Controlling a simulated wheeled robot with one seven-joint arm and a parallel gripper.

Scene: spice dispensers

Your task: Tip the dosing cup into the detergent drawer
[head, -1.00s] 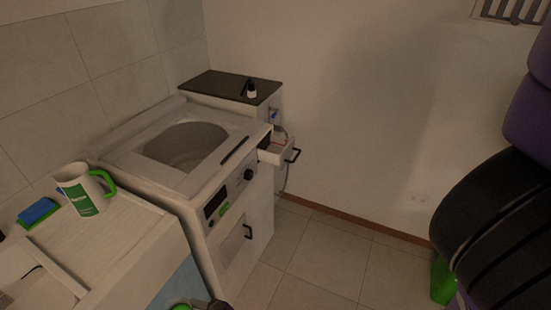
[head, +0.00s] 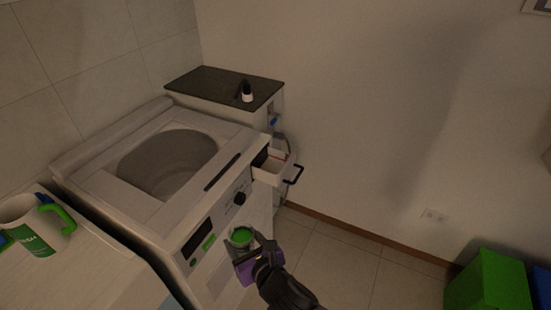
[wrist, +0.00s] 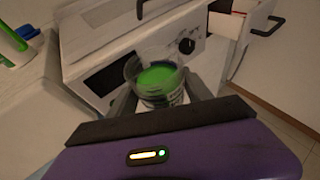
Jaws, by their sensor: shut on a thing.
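My gripper (head: 243,251) is shut on the dosing cup (head: 241,237), a small clear cup with green content. The cup is held about upright in front of the washing machine's front face, below and left of the drawer. In the wrist view the cup (wrist: 156,80) sits between the fingers of my gripper (wrist: 160,104). The detergent drawer (head: 272,171) is pulled out at the machine's upper right corner, with a dark handle. It also shows in the wrist view (wrist: 227,22) at the top right. The inside of the drawer is only partly visible.
The washing machine (head: 113,190) has a round opening on top. A white and green mug (head: 32,228) stands on the counter (head: 85,270) at left. A dark-topped cabinet (head: 215,87) with a small bottle (head: 247,92) stands behind. A green bin (head: 490,283) is at lower right.

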